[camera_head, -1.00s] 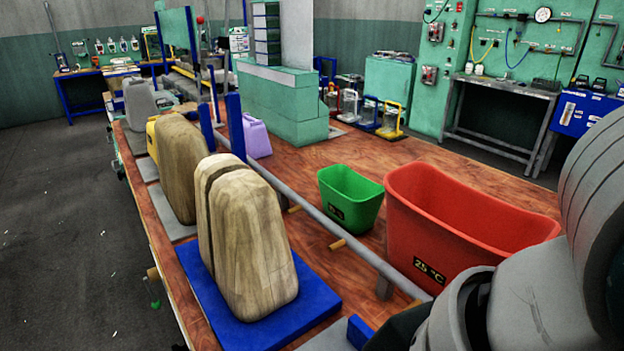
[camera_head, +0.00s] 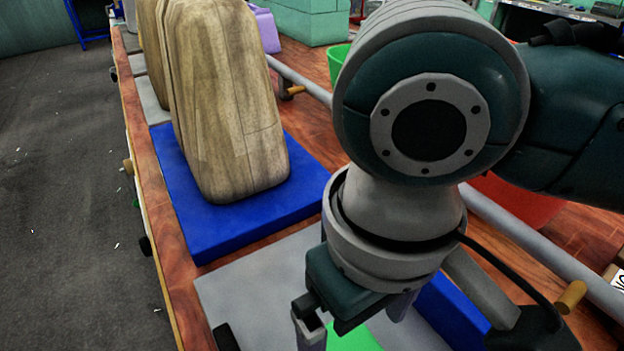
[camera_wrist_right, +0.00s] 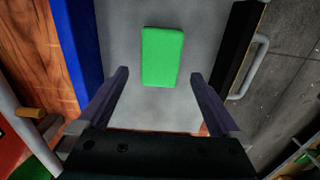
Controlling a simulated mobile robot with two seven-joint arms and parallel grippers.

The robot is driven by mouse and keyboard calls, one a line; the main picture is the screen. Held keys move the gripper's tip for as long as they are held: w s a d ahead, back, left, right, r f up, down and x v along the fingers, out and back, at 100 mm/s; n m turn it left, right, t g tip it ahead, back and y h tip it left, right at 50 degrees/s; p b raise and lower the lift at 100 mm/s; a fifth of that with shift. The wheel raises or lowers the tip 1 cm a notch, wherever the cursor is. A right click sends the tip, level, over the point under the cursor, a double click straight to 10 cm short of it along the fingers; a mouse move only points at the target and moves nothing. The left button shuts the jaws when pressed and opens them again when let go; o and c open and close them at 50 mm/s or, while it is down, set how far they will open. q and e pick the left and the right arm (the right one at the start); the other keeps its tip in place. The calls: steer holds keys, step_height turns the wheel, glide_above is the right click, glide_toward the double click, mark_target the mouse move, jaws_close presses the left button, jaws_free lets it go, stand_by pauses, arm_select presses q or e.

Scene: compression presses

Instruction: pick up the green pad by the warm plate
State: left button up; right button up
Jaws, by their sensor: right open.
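The green pad (camera_wrist_right: 162,57) lies flat on a bare grey plate (camera_wrist_right: 205,30) in the right wrist view. In the head view only a corner of the pad (camera_head: 355,340) shows below my right wrist, with the grey plate (camera_head: 255,290) around it. My right gripper (camera_wrist_right: 159,76) is open and empty, its two fingers apart and pointing toward the pad, one on either side of its near end. The fingers do not touch it. I cannot tell the height above the plate. My left gripper is not in view.
A wooden mould block (camera_head: 225,110) stands on a blue mat (camera_head: 190,215) beyond the grey plate. A grey rail (camera_head: 540,255) with wooden pegs runs along the bench at right. The red bin (camera_head: 515,200) is mostly behind my right arm.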

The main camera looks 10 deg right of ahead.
mark_target(354, 349)
step_height(354, 349, down, 5)
steer(key=shift+r+b, duration=0.1)
steer(key=shift+b, duration=0.6)
steer(key=c, duration=1.4)
step_height(354, 349, up, 20)
steer(key=p, duration=0.6)
